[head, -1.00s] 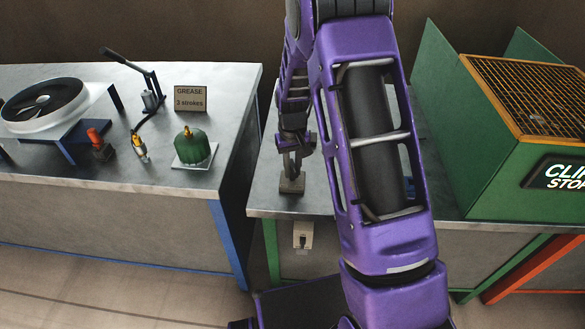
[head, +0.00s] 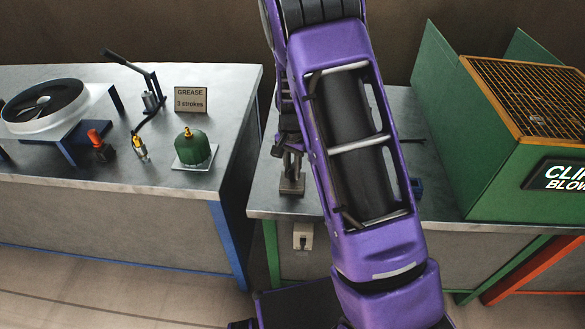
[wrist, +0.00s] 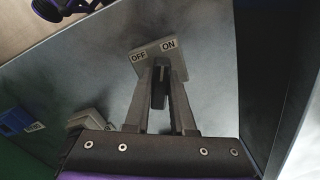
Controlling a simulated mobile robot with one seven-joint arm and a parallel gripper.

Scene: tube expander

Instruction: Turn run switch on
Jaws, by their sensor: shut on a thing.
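The run switch (wrist: 153,49) is a grey block with OFF on its left and ON on its right in the wrist view. Its base also shows on the bench in the head view (head: 291,187). My gripper (wrist: 163,70) is shut on the switch lever, which is mostly hidden between the fingers. In the head view my gripper (head: 291,160) is just above the switch base, partly hidden by my arm.
A green machine (head: 480,150) with an orange-framed grille stands at the right; its sign (head: 562,174) reads "CLI… BLOW…", cut off. A small box (head: 303,236) is on the bench front. The left bench (head: 80,190) holds a grease sign (head: 191,99) and a green container (head: 192,148).

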